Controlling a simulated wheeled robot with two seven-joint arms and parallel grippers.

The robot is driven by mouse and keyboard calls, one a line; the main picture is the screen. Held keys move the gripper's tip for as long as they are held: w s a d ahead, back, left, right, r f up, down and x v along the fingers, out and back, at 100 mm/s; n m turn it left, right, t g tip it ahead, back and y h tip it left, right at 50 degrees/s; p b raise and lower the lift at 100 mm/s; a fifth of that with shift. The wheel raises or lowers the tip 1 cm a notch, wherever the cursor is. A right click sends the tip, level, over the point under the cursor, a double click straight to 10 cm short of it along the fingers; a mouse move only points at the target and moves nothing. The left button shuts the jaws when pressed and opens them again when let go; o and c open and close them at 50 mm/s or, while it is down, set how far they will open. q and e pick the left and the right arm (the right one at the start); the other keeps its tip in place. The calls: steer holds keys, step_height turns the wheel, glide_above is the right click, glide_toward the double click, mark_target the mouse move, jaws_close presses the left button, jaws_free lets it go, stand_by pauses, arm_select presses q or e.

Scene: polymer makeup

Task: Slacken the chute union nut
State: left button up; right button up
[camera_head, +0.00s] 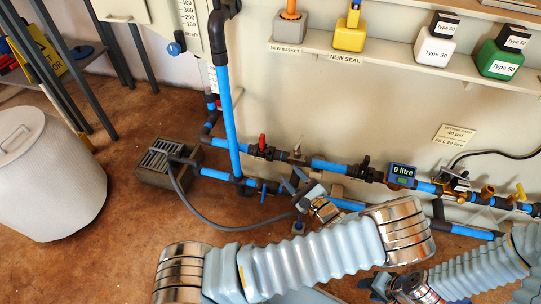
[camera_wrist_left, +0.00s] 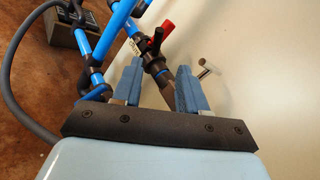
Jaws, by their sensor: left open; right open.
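I cannot single out the chute union nut for certain. A black collar-like fitting (camera_head: 262,150) sits beside a red valve handle (camera_head: 262,141) on the blue pipe run by the wall. My left gripper (camera_head: 293,181) is open and empty, close to the lower pipe and below that fitting. In the left wrist view its two blue fingers (camera_wrist_left: 157,82) stand apart. The black fitting (camera_wrist_left: 158,68), the red handle (camera_wrist_left: 163,29) and a brownish pipe length show beyond and between them, with no visible contact. My right gripper (camera_head: 370,285) is low at the bottom right, open, with nothing seen in it.
A grey grated box (camera_head: 160,163) with a dark hose stands on the brown floor. A white bin (camera_head: 45,175) is at left. A shelf (camera_head: 385,57) holds labelled containers.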

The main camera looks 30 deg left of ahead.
mark_target(269, 154)
arm_select(q)
steer(key=x, duration=1.1)
steer(key=shift+w+a+f, duration=0.1)
steer(key=shift+a, duration=0.3)
jaws_close()
